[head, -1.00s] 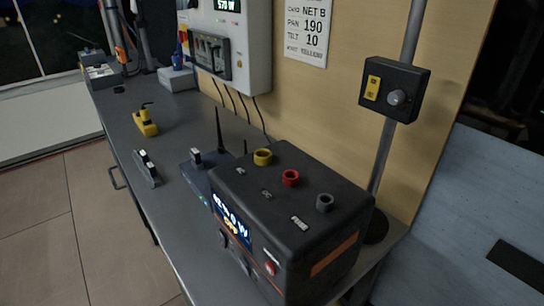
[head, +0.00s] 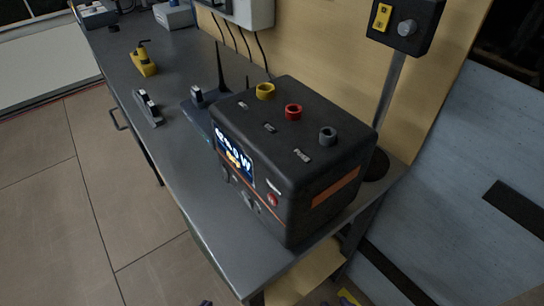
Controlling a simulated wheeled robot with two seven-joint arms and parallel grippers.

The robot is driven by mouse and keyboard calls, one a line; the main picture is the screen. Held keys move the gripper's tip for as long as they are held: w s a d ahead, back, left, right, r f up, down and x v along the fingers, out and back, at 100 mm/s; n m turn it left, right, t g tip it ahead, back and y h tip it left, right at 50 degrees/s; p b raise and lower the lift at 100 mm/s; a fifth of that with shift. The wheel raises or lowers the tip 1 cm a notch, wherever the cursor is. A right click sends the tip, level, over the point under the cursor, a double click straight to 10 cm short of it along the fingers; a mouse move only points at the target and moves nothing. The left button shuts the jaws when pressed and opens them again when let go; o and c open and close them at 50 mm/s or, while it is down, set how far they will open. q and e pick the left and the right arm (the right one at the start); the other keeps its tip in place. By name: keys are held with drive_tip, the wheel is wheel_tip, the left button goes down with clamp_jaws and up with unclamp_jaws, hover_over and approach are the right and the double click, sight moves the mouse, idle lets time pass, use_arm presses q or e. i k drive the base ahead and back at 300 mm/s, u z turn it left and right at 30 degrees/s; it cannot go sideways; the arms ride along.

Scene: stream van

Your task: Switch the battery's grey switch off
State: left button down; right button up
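The battery is a black box (head: 330,165) near the front end of the grey bench. Its front has a lit blue and yellow display (head: 233,155). A small red part (head: 272,200) sits right of the display, with small grey parts (head: 250,206) below it. On top stand a yellow ring (head: 265,91), a red ring (head: 293,111) and a grey ring-shaped part (head: 328,136), with small pale labels beside them. I cannot tell which grey part is the switch, or its position. Neither gripper shows clearly; only small unclear slivers lie at the bottom edge.
The bench (head: 175,80) also carries a router-like box with antennas (head: 197,105) beside the battery, a small black device (head: 147,108) and a yellow tool (head: 144,62). A dark switch box (head: 405,25) hangs on a pole behind. Tiled floor (head: 90,170) lies open at left.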

sight(247, 199)
drive_tip(key=k, duration=1)
drive_tip(key=u, duration=0.55)
drive_tip(key=i, duration=0.75)
drive_tip(key=z, duration=0.55)
